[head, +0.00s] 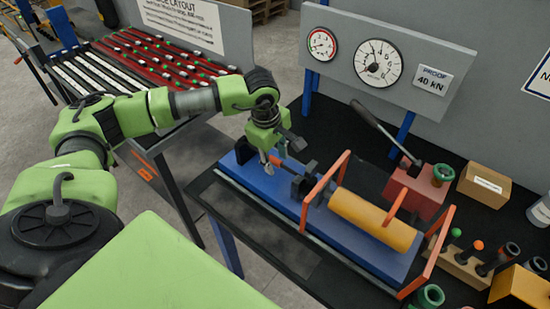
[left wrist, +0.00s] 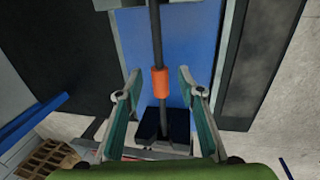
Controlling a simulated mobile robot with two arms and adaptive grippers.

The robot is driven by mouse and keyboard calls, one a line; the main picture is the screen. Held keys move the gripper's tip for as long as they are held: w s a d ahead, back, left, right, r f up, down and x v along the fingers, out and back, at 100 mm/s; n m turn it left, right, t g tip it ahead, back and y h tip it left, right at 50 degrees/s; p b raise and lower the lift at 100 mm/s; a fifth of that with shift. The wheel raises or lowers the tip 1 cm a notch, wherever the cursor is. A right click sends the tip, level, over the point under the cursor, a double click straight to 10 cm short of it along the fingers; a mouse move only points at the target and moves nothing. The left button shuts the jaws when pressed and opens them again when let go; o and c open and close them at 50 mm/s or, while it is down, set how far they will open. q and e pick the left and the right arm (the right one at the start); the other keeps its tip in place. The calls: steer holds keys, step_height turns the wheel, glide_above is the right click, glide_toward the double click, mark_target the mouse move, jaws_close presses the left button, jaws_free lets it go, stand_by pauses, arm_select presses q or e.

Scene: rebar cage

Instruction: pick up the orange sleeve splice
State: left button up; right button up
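The orange sleeve splice (left wrist: 160,83) is a short orange tube around a dark bar (left wrist: 156,35) in the left wrist view. The bar runs lengthwise above the blue bed of the test rig (left wrist: 195,22). My left gripper (left wrist: 157,76) is open, one finger on each side of the sleeve, with visible gaps to both. In the head view, my left gripper (head: 271,160) points down over the left end of the blue rig (head: 245,176). My right gripper is in neither view.
A yellow cylinder (head: 372,220) and orange guard frames (head: 325,190) stand on the rig to the gripper's right. Behind are a red pump (head: 415,190) with a long lever and a gauge panel (head: 390,62). A wooden block (head: 462,265) holds several plugs at lower right.

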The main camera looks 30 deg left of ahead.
arm_select(q)
jaws_close()
steer(key=shift+r, duration=0.1)
steer(key=shift+r, duration=0.1)
